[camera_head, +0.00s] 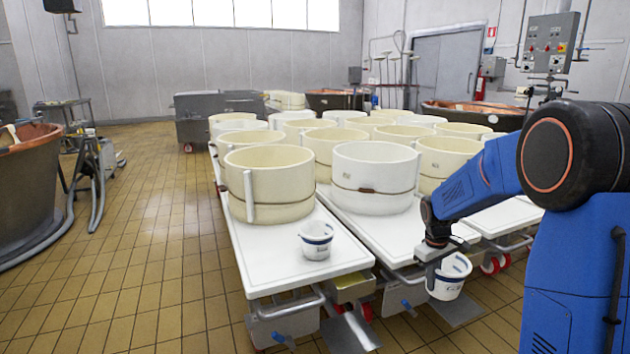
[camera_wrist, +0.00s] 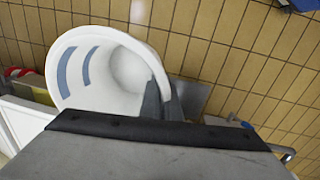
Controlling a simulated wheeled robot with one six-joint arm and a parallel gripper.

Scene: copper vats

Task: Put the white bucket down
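A white bucket (camera_head: 450,283) hangs at my gripper (camera_head: 432,268), in front of the near edge of the right white table. In the wrist view the bucket (camera_wrist: 118,75) is tilted with its open mouth toward the camera. It is empty, with blue stripes inside. My gripper (camera_wrist: 162,100) is closed over the bucket's rim at its right side. A second white bucket (camera_head: 316,241) with blue markings stands upright on the near end of the left white table (camera_head: 262,262).
Several large cream tubs (camera_head: 268,183) crowd the tables. The right table's near end (camera_head: 385,236) is bare. Metal frames and a grey plate (camera_head: 455,311) sit low beneath the held bucket. Copper vats (camera_head: 28,185) stand left. Tiled floor (camera_head: 150,240) is open at left.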

